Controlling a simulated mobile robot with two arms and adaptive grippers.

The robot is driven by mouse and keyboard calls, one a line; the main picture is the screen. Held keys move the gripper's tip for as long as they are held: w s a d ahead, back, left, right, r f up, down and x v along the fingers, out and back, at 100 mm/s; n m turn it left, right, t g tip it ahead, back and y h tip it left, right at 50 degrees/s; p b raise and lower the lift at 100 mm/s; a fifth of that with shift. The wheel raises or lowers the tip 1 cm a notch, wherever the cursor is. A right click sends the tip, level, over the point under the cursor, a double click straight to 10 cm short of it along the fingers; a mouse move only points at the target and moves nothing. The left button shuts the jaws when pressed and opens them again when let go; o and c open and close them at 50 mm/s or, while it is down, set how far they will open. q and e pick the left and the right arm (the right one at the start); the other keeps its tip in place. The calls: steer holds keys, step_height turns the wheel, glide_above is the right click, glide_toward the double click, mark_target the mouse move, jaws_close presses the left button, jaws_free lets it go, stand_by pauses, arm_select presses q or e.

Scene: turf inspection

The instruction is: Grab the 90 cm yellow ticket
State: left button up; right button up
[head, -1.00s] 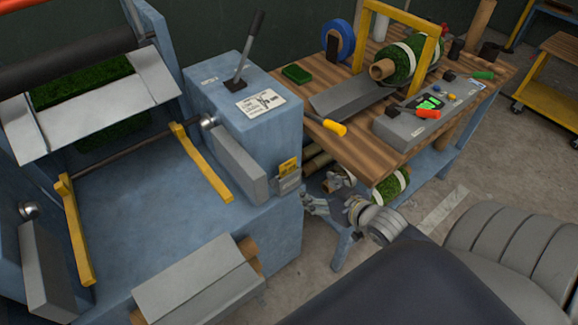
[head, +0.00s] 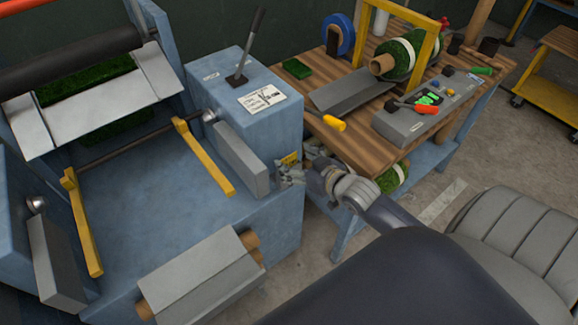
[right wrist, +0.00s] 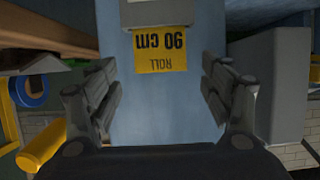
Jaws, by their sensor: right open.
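The yellow ticket (right wrist: 160,52), printed "ROLL 90 cm", shows upside down in the right wrist view. It sticks out of a grey holder (right wrist: 160,13) on the side of the blue machine. In the head view the ticket (head: 289,159) is a small yellow patch, partly hidden by my gripper. My right gripper (right wrist: 158,108) is open, its fingers on either side of the ticket's line and apart from it. In the head view the right gripper (head: 290,174) is right at the holder. My left gripper is not in view.
The blue machine (head: 255,215) fills the left, with a grey block (head: 240,158) beside the ticket.

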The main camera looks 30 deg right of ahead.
mark_target(289, 156)
steer(key=shift+x, duration=1.9)
steer(key=shift+r, duration=0.1)
steer(key=shift+c, duration=0.3)
steer(key=c, duration=0.8)
